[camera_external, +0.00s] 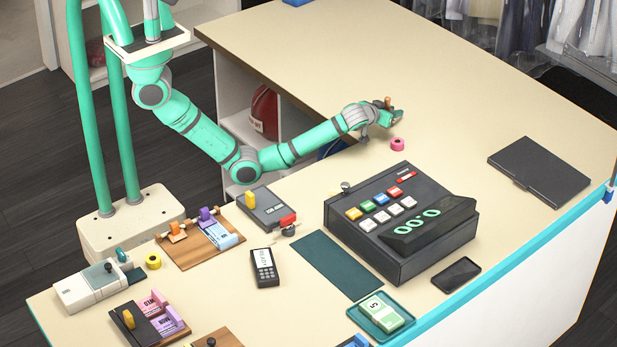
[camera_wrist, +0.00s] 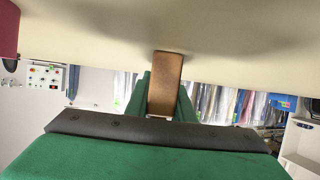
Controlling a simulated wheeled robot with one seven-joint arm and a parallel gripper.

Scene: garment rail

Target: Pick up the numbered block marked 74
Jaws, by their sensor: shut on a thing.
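My gripper (camera_external: 391,112) is at the end of the outstretched arm, low over the beige counter beyond the cash register. It is shut on a small brown block (camera_external: 387,101), which shows between the green fingers in the wrist view (camera_wrist: 165,82). No number can be read on the block in either view. The counter fills the top of the wrist view, close to the block. I cannot tell whether the block touches the counter.
A pink tape roll (camera_external: 397,144) lies just in front of my gripper. The dark cash register (camera_external: 400,225) stands nearer the camera, with a closed black laptop-like case (camera_external: 539,171) to its right. The counter (camera_external: 300,50) is clear behind the arm. Garments (camera_external: 585,30) hang beyond.

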